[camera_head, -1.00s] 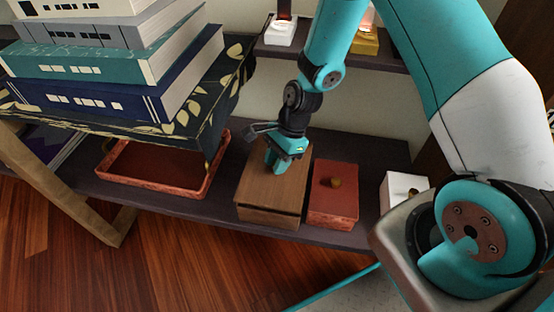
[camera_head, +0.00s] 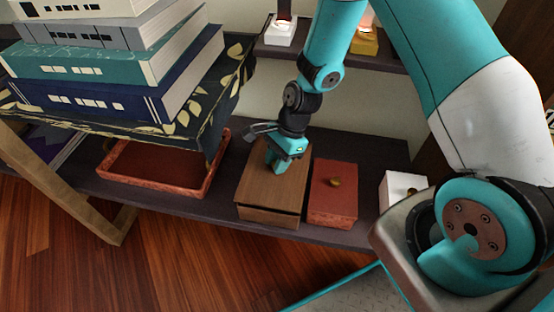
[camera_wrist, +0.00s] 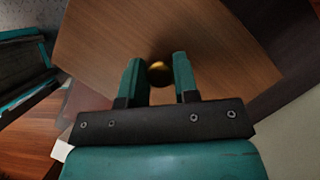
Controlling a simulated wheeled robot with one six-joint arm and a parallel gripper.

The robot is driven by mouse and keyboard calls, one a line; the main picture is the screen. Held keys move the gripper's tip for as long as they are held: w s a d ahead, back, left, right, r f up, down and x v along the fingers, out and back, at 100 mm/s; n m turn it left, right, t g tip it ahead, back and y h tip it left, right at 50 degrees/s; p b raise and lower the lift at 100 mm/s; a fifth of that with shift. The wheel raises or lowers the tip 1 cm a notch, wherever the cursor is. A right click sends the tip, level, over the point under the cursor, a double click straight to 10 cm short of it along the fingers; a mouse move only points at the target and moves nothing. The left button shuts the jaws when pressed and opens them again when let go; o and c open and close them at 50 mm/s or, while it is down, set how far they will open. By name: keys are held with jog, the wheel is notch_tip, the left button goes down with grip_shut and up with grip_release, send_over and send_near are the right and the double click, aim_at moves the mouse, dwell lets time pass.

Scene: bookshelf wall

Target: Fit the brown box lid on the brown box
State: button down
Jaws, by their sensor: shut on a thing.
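The brown box (camera_head: 266,216) stands on the lower shelf, between a red tray and a red box. The brown box lid (camera_head: 258,181) is on top of it, with a dark gap showing along the front edge, so it looks slightly raised or tilted there. My gripper (camera_head: 279,166) is over the lid, pointing down. In the wrist view my gripper (camera_wrist: 158,78) has its fingers on either side of a round gold knob (camera_wrist: 159,72) on the wooden lid (camera_wrist: 215,45), shut on it. In the head view the fingers hide the knob.
A red box with a gold knob (camera_head: 333,193) stands close on the right, and a white box (camera_head: 402,189) beyond it. An open red tray (camera_head: 150,180) lies to the left. Stacked books (camera_head: 110,75) and an upper shelf (camera_head: 390,58) are above.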

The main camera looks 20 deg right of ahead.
jog(key=shift+f+b, duration=0.45)
jog(key=shift+f, duration=0.55)
jog(key=c, duration=0.8)
grip_release()
jog(key=p+v, duration=0.3)
jog(key=v, duration=0.9)
jog(key=shift+p, duration=0.35)
